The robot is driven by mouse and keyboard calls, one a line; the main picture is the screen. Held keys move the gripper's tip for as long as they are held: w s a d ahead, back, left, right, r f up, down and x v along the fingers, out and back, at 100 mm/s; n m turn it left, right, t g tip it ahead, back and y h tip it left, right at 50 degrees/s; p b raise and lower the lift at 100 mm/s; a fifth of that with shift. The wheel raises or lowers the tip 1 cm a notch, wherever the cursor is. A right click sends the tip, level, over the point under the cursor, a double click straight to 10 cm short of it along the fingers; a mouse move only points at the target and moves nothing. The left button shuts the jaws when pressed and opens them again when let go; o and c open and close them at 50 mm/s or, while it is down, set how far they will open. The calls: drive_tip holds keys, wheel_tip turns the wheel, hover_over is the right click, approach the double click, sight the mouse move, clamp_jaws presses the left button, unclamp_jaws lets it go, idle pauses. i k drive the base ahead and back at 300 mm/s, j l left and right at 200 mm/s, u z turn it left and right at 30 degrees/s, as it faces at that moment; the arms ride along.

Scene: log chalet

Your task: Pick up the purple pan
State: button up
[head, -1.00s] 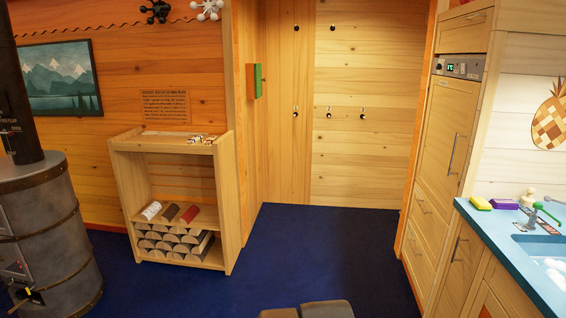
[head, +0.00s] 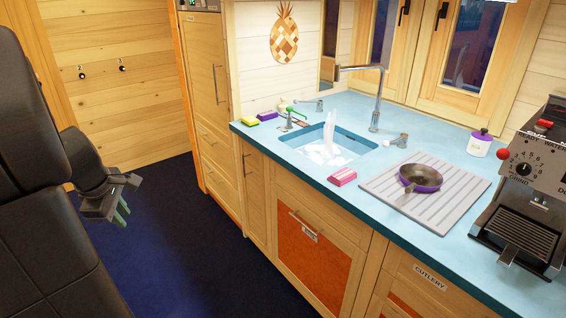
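The purple pan (head: 423,187) is a small pan with a dark inside and a purple outer side. My gripper (head: 121,211) shows at the left, in front of the dark blue floor, with greenish fingertips. It is well away from the pan, and nothing shows in it. Its fingers are too small and angled to tell whether they are apart.
A sink (head: 325,147) with a tall tap (head: 376,100) lies left of the drainboard. A coffee machine (head: 530,190) stands on the right and a white jar (head: 480,144) behind. The floor (head: 190,235) left of the cabinets is clear.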

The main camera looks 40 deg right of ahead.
sight(416, 177)
drive_tip(key=l+z, duration=0.2)
drive_tip(key=z, duration=1.5)
drive_tip(key=i+l+z, duration=0.25)
drive_tip(key=i+l, duration=0.65)
drive_tip(key=i, duration=0.15)
